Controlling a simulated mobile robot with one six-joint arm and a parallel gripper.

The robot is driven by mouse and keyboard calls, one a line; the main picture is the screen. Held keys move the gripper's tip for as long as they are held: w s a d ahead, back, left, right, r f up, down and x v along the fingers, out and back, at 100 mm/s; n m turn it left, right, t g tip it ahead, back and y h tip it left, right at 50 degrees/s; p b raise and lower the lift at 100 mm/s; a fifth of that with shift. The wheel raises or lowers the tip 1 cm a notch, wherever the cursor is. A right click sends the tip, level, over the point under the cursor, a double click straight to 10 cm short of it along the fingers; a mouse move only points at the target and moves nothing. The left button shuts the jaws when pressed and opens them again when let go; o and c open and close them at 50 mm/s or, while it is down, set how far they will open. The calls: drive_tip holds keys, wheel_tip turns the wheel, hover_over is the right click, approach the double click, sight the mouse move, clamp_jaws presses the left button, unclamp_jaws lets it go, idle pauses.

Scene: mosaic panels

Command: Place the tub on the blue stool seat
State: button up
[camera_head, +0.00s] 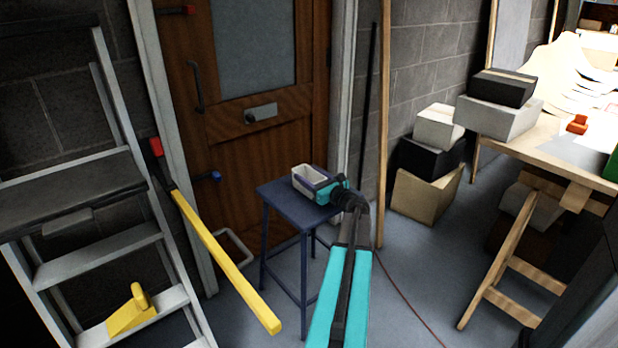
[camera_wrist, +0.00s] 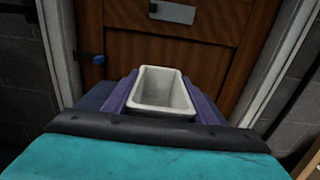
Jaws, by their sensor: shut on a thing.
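The tub (camera_head: 309,177) is a small, open, off-white rectangular container. My gripper (camera_head: 317,183) is shut on it over the blue stool seat (camera_head: 283,206). In the wrist view the tub (camera_wrist: 163,92) sits upright between the two purple fingers of my gripper (camera_wrist: 162,98), and its inside looks empty. The dark blue stool stands on the floor in front of the wooden door. A corner of its seat (camera_wrist: 95,96) shows at left below the tub in the wrist view. I cannot tell whether the tub's base touches the seat.
A wooden door (camera_head: 270,130) is behind the stool. A grey stepladder (camera_head: 95,210) and a long yellow-handled tool (camera_head: 225,262) stand to the left. Stacked boxes (camera_head: 428,165) and a workbench (camera_head: 545,125) are at right. Floor between stool and boxes is mostly clear.

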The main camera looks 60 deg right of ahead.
drive_tip(key=shift+f, duration=0.15)
drive_tip(key=o, duration=1.1)
drive_tip(key=shift+r, duration=0.2)
drive_tip(key=p+v, duration=0.1)
drive_tip(key=v, duration=1)
drive_tip(key=shift+s, duration=0.3)
drive_tip(key=shift+s+a, duration=0.1)
drive_tip(key=shift+s, duration=0.1)
drive_tip(key=shift+s, duration=0.1)
